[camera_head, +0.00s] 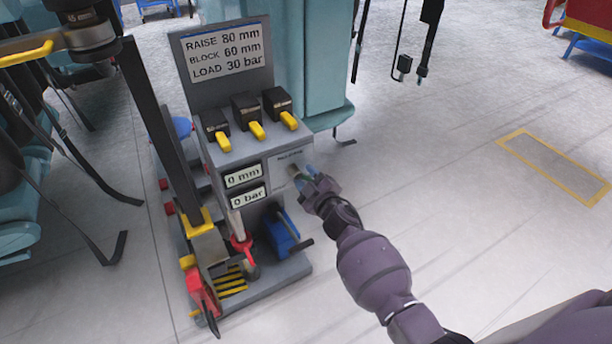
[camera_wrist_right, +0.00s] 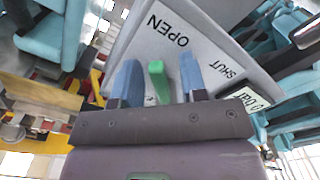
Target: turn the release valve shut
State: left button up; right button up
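The release valve's green handle (camera_wrist_right: 158,82) stands between the two blue fingertips of my right gripper (camera_wrist_right: 160,80) in the right wrist view. A gap shows on each side of it, so the gripper is open around the handle. The word OPEN is printed just beyond the handle, and SHUT is printed to the right. In the head view my right gripper (camera_head: 307,178) is at the right side of the grey control stand (camera_head: 287,158), and the valve is mostly hidden behind it. My left gripper is not in view.
The stand has three yellow-levered switches (camera_head: 256,130), displays reading 0 mm (camera_head: 243,175) and 0 bar (camera_head: 248,196), and a sign (camera_head: 224,50). A blue pump part (camera_head: 281,232) and red-handled jack (camera_head: 203,290) sit low. Teal coaster seats (camera_head: 312,60) stand behind.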

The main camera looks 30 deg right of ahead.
grip_shut()
